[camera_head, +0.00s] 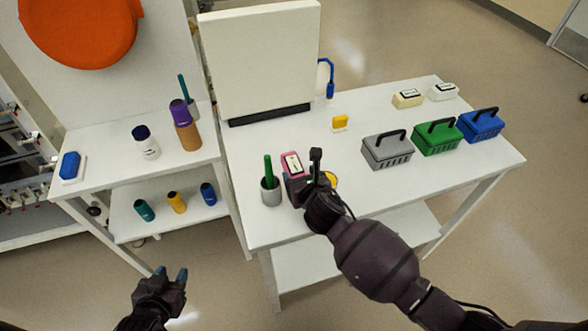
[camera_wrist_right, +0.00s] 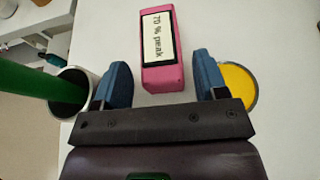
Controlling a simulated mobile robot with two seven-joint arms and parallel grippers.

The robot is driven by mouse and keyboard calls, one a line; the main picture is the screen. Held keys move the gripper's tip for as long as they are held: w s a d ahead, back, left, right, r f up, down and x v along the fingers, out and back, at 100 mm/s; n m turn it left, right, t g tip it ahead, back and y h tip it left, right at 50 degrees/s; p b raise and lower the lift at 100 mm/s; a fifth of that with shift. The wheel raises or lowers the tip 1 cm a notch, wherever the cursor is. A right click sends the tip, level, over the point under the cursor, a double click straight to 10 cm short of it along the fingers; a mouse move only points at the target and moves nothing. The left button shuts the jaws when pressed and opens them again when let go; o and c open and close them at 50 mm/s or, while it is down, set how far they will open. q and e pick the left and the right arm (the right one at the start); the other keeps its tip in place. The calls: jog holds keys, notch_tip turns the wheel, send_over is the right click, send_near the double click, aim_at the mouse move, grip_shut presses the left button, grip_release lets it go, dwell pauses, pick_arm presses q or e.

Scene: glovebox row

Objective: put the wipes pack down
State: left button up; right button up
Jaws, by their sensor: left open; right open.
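The pink wipes pack (camera_head: 292,163) with a white printed label rests on the white bench near its front left. It also shows in the right wrist view (camera_wrist_right: 162,72). My right gripper (camera_head: 300,182) is open at the near end of the pack. In the wrist view its two blue fingers (camera_wrist_right: 161,82) stand either side of the pack's near end, with a gap on both sides. My left gripper (camera_head: 172,274) is open and empty, low in front of the left shelf, away from the bench top.
A grey cup with a green stick (camera_head: 270,191) stands just left of the pack. A yellow round thing (camera_wrist_right: 238,85) lies close to the right finger. Grey (camera_head: 387,152), green (camera_head: 437,137) and blue (camera_head: 481,126) baskets stand to the right. The bench middle is mostly clear.

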aim_at(297, 171)
jog(key=shift+x, duration=2.1)
jog(key=c, duration=0.8)
jog(key=shift+r+p, duration=0.85)
jog(key=shift+r, duration=9.2)
jog(key=shift+c, duration=0.2)
